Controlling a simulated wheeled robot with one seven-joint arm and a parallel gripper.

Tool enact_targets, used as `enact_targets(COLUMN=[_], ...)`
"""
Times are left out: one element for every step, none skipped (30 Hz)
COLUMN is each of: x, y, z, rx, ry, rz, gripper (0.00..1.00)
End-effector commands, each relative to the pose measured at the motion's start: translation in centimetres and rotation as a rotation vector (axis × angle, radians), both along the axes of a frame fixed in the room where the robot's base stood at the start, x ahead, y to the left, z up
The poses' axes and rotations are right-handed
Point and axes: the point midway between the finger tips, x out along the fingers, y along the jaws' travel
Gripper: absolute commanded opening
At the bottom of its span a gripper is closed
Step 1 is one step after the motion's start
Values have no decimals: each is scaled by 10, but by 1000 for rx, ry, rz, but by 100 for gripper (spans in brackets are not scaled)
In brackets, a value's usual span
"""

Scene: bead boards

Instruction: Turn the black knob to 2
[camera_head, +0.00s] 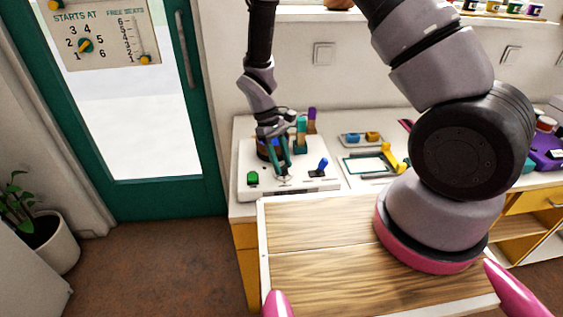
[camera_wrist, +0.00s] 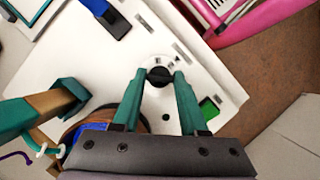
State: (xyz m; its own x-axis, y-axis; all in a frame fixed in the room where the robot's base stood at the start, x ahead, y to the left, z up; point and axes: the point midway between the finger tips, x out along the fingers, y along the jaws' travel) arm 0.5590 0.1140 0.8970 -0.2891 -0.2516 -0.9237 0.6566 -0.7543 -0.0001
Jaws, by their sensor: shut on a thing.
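The black knob (camera_wrist: 159,74) sits on a white dial face on the white board (camera_wrist: 205,70). Small marks ring the dial; I cannot read them or tell where the knob points. My gripper (camera_wrist: 160,76) is shut on the knob, with one teal finger on each side of it. In the head view my gripper (camera_head: 281,174) reaches down to the white board (camera_head: 310,185) on the counter, and its fingers hide the knob.
A green switch (camera_head: 252,178) and blue lever (camera_head: 322,166) flank my gripper. A teal post (camera_head: 301,128) and purple post (camera_head: 311,120) stand close behind. A small tray (camera_head: 347,141) and green frame (camera_head: 350,168) lie right.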

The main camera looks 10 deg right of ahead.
Motion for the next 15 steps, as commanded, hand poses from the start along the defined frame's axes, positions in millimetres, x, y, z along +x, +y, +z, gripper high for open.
enact_targets(x=[1,1,1,1,1,1,1,1,1,1,1,1,1,1,1], y=[1,1,1,1,1,1,1,1,1,1,1,1,1,1,1], z=[0,0,0,0,0,0,0,0,0,0,0,0,0,0,0], rx=[2,2,2,2,2,2,2,2,2,2,2,2,2,2,2], ry=[-3,-2,-3,-2,-3,-2,-2,-2,-2,-2,-2,-3,-3,-3,-3], rz=[-6,-9,-12,-13,-14,-15,-15,-15,-15,-15,-15,-14,-14,-14,-14], gripper=[0,0,0,0,0,0,0,0,0,0,0,0,0,0,50])
